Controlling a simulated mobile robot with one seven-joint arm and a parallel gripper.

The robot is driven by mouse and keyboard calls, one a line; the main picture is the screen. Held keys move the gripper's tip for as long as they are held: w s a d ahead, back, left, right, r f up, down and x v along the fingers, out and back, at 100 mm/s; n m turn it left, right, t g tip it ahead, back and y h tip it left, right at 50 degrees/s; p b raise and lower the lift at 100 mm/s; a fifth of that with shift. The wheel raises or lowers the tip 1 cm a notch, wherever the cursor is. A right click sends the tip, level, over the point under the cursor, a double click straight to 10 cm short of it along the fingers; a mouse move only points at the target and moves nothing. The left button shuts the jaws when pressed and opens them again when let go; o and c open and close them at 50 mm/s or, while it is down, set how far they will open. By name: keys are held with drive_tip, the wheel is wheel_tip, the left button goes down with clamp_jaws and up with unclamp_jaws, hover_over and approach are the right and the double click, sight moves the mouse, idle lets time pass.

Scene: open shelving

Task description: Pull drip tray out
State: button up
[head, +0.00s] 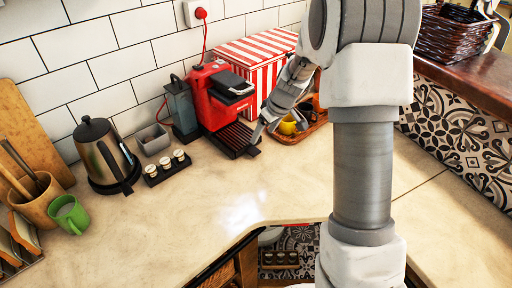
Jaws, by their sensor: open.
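The red coffee machine (212,98) stands on the counter against the tiled wall. Its black drip tray (231,137) sticks out at the front, low on the counter. My gripper (257,140) is at the front right corner of the tray, fingers pointing down. It is open and small in this view. I cannot tell whether a finger touches the tray. My arm comes in from the right and hides part of the counter behind it.
A red-and-white striped box (258,58) stands behind the machine. A wooden tray with a yellow cup (288,125) is close to the right of my gripper. Left are a small rack of capsules (167,167), a grey container (152,140) and a kettle (105,155). The counter in front is clear.

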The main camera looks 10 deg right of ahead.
sight(254, 151)
drive_tip(key=x, duration=0.9)
drive_tip(key=shift+f, duration=0.25)
clamp_jaws()
idle(1.0)
